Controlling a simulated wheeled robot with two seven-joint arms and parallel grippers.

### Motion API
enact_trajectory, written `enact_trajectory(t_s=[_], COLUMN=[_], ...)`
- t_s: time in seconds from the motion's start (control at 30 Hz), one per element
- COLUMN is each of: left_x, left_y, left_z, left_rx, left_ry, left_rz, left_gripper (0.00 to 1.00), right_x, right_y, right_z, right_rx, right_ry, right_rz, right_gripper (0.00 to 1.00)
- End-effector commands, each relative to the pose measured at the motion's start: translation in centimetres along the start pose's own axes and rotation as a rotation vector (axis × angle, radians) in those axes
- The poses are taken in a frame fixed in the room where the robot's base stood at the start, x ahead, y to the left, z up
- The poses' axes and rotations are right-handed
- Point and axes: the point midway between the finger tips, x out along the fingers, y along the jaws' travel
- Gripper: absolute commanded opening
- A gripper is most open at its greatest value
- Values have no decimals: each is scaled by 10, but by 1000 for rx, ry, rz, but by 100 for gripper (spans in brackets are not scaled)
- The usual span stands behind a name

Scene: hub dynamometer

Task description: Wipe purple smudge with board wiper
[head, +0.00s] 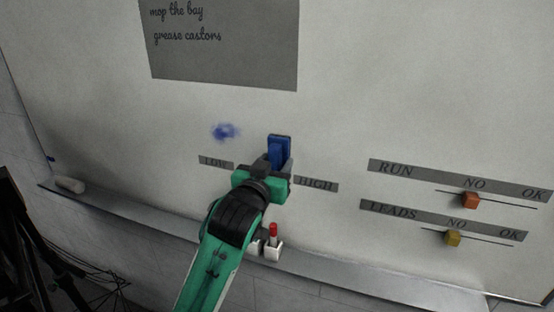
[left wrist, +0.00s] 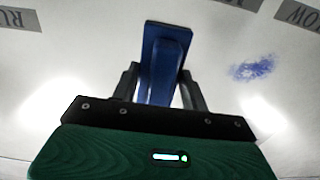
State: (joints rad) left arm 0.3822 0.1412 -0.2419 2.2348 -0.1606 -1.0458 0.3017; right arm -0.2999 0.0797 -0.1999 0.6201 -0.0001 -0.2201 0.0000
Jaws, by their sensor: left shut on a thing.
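The purple-blue smudge (head: 225,132) is on the whiteboard, left of my left gripper in the head view. It also shows in the left wrist view (left wrist: 252,69), right of the fingers. My left gripper (head: 277,165) is shut on the blue board wiper (head: 280,146), which is at the board between the LOW and HIGH labels. In the left wrist view the wiper (left wrist: 165,60) sits upright between the two fingers. Whether its pad touches the board cannot be told. The wiper is apart from the smudge. My right gripper is not in view.
A grey note panel (head: 225,60) is above the smudge. Sliders with an orange knob (head: 470,200) and a yellow knob (head: 453,238) are at the right. A ledge (head: 350,284) runs below, with a red-capped item (head: 273,236) and a whitish object (head: 70,185). Board around the smudge is clear.

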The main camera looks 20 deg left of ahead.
Motion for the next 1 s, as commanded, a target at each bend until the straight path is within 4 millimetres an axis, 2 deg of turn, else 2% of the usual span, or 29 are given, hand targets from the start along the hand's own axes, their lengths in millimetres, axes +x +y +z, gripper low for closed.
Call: enact_trajectory(t_s=[0.27, 0.63, 1.0], left_x=[-2, -29, -30], left_y=[0, 0, 0], left_z=[0, -1, 0], left_rx=[0, -1, 0], left_ry=[0, 0, 1], left_rz=[0, 0, 0], left_gripper=[27, 27, 27], right_x=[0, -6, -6], right_y=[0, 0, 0], right_z=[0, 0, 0], right_rx=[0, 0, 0], right_ry=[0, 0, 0], right_rz=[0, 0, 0], right_gripper=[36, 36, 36])
